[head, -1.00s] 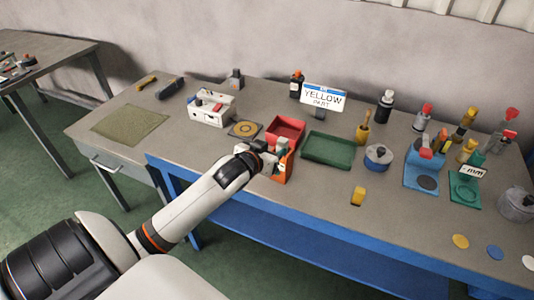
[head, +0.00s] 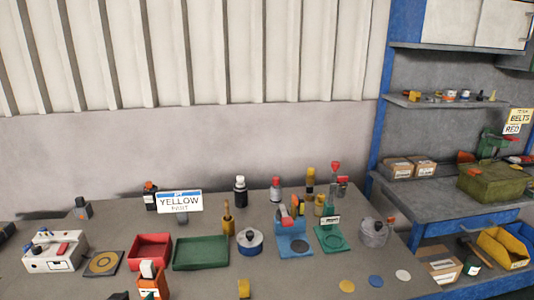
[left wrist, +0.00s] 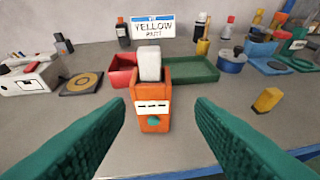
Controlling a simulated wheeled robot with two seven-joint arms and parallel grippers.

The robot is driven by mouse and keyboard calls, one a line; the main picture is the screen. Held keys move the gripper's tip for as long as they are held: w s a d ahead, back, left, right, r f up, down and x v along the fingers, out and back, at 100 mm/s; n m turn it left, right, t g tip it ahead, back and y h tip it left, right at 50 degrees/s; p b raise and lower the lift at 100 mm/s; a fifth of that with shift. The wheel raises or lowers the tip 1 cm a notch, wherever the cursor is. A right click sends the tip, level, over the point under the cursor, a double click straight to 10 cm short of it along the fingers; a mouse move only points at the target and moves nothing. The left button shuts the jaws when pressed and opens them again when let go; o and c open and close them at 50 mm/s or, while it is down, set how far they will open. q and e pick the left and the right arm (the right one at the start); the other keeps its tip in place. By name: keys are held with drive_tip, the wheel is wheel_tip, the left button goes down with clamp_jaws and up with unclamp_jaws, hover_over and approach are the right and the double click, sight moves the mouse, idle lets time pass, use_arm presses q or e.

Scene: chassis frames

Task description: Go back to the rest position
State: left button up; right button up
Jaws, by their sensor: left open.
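My left gripper (left wrist: 161,104) shows in the left wrist view as two green fingers spread wide apart, with nothing between them. Beyond the fingertips an orange container (left wrist: 152,122) stands upright on the grey table, with a pale block (left wrist: 149,64) sticking out of its top. The same orange container (head: 153,290) shows at the bottom edge of the head view, partly cut off. Only a small dark piece, perhaps of my left gripper, shows beside it there. My right gripper is in no view.
Behind the orange container are a red tray (head: 150,251), a green tray (head: 201,252) and a "YELLOW PART" sign (head: 179,201). A white caddy (head: 55,251) stands left. A blue stand (head: 293,245) and bottles are farther right. Shelving with an olive crate (head: 492,183) stands at the right.

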use_arm(q)
drive_tip(key=s+d+f+m+g+h, duration=0.1)
drive_tip(key=s+d+f+g, duration=0.2)
drive_tip(key=s+d, duration=0.35)
drive_tip(key=s+d+f+m+g, duration=0.1)
drive_tip(key=s+d+f+g, duration=0.2)
drive_tip(key=s, duration=0.6)
drive_tip(key=s+d+f+m+g+h, duration=0.1)
drive_tip(key=s+d+f+g, duration=0.25)
drive_tip(key=s, duration=0.45)
wheel_tip(320, 180, down, 29)
drive_tip(key=s, duration=0.2)
drive_tip(key=s+a+f+g+b, duration=0.1)
drive_tip(key=s+a+f, duration=0.1)
drive_tip(key=s+f, duration=1.2)
drive_tip(key=shift+s+f+m+g, duration=0.2)
drive_tip(key=shift+s+m+g, duration=0.15)
drive_tip(key=shift+s, duration=0.5)
